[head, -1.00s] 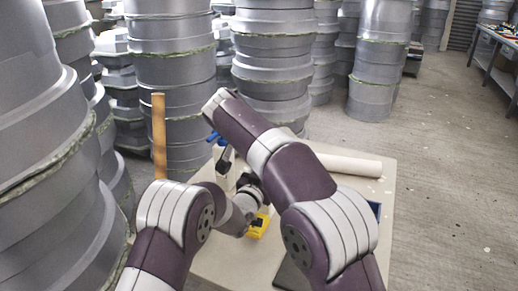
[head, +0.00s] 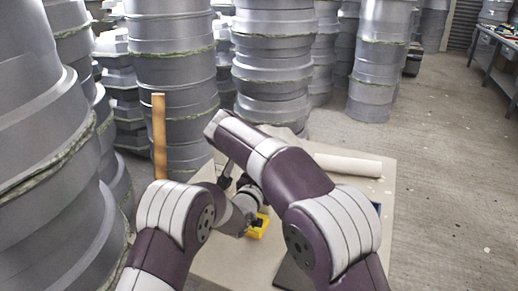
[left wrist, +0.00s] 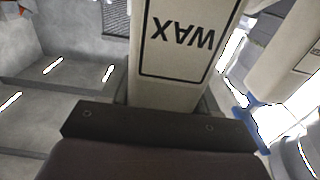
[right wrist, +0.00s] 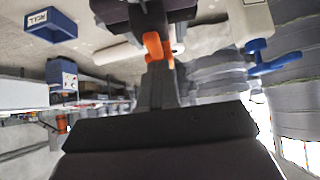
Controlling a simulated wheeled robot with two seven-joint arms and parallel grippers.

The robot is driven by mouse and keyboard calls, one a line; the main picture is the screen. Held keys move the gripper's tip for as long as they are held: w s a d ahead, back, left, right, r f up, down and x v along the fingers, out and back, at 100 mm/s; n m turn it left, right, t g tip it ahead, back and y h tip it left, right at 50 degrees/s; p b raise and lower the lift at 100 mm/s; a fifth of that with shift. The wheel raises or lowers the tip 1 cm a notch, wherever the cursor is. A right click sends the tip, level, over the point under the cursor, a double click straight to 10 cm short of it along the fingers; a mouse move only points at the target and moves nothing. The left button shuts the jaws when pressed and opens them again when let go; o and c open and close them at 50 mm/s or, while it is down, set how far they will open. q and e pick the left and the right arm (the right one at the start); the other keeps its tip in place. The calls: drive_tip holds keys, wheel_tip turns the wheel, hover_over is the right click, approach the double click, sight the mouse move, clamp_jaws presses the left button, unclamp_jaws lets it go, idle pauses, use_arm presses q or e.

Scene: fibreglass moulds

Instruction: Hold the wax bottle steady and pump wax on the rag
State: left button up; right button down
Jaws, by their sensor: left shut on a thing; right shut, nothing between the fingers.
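The wax bottle (left wrist: 180,45) is pale with a black-framed WAX label, which reads upside down in the left wrist view. My left gripper (left wrist: 165,110) is shut on the bottle. A blue pump part (right wrist: 265,58) shows beside the pale bottle (right wrist: 250,18) at the upper right of the right wrist view. My right gripper (right wrist: 155,88) is shut and empty, apart from the pump part in that view. In the head view my right forearm hides the bottle and pump. I cannot clearly make out the rag; a beige bunched shape (head: 287,131) shows behind the forearm.
The beige tabletop (head: 368,215) holds a pale roll (head: 348,165) at the back and a yellow item (head: 258,227) near my left wrist. A blue bin (right wrist: 52,25) and an orange object (right wrist: 154,45) show in the right wrist view. Stacked grey moulds (head: 175,70) crowd the back and left.

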drive_tip(key=shift+f, duration=0.25)
drive_tip(key=r, duration=0.5)
drive_tip(key=shift+s+a+r, duration=0.1)
drive_tip(key=shift+s+a, duration=0.1)
drive_tip(key=shift+s, duration=0.15)
drive_tip(key=v, duration=0.9)
use_arm(q)
drive_tip(key=o, duration=1.3)
drive_tip(key=shift+c, duration=0.2)
